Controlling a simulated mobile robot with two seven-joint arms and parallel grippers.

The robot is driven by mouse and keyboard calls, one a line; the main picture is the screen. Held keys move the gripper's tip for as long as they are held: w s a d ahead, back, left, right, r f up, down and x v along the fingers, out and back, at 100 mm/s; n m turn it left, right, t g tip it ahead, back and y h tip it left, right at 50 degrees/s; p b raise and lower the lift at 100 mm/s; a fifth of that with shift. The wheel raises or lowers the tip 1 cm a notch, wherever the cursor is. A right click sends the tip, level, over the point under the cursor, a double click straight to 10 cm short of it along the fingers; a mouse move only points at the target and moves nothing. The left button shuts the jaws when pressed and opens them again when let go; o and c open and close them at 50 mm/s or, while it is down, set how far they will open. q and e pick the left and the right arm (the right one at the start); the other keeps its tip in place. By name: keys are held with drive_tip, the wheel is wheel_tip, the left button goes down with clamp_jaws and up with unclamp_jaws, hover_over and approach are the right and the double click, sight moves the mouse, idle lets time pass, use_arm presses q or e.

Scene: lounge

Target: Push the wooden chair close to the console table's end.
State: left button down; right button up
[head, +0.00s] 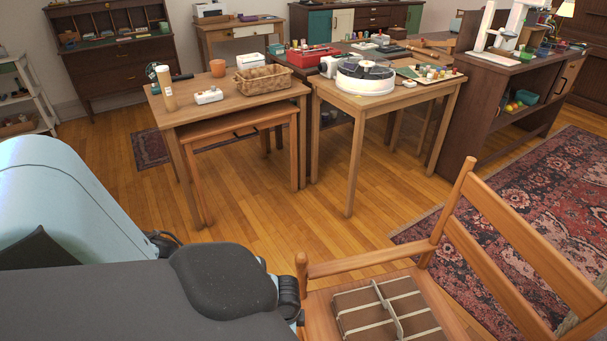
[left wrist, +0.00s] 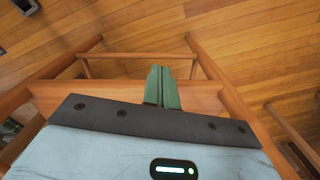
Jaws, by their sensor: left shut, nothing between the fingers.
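The wooden chair (head: 452,218) stands at the lower right of the head view, its slatted back towards the right and an armrest towards the tables. A brown divided box (head: 362,298) sits on its seat. In the left wrist view, my left gripper (left wrist: 161,72) has its green fingers together and empty. They are in front of a wooden rail (left wrist: 210,95), apparently of the chair; contact is unclear. In the head view my left arm hides that gripper. A long dark-wood unit (head: 478,105), possibly the console table, stands at the right. My right gripper is not in view.
Two light-wood tables stand ahead; the left one (head: 222,112) holds a basket and cup, the right one (head: 400,102) a white turntable-like device. A red patterned rug (head: 520,190) lies at the right. Bare wood floor (head: 270,220) lies between chair and tables.

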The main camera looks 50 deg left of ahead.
use_arm(q)
drive_tip(key=w+d+f+b, duration=0.2)
drive_tip(key=w+f, duration=0.1)
drive_tip(key=f, duration=0.3)
drive_tip(key=shift+w+d+f, duration=0.15)
drive_tip(key=shift+f, duration=0.1)
